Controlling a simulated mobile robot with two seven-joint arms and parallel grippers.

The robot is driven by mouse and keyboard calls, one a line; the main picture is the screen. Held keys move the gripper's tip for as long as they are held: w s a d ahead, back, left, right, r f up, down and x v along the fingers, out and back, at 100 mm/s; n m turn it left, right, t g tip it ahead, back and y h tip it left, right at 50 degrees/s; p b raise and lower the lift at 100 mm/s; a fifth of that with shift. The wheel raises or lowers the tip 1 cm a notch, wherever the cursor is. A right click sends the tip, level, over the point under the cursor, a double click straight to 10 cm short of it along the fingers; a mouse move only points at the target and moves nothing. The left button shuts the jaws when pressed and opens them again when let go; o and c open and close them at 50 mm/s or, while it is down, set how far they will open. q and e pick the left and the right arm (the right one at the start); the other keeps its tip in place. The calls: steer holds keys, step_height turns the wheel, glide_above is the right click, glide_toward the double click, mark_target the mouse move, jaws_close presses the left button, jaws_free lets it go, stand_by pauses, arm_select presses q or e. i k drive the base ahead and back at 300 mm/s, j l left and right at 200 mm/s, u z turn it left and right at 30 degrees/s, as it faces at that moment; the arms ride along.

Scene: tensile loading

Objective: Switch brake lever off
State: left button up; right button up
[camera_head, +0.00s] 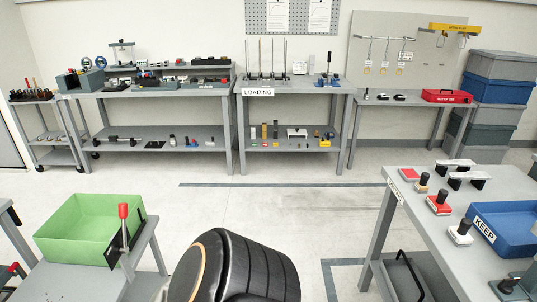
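A lever with a red knob and metal shaft (124,230) stands nearly upright on a dark mount, at the front right corner of the green bin (75,240) at the lower left. It looks like the brake lever, but I see no label on it. Another red-handled part (13,268) shows at the lower left edge, partly cut off; I cannot tell what it is. Neither of my grippers is in view, and nothing touches the lever.
A grey table (408,238) at the right holds red blocks, black-knobbed tools and a blue KEEP tray (508,228). Benches with tools, one marked LOADING (258,92), line the back wall. Grey and blue crates (498,90) stack at the back right. The middle floor is clear.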

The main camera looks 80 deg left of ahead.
mark_target(123, 207)
steer(key=u, duration=3.7)
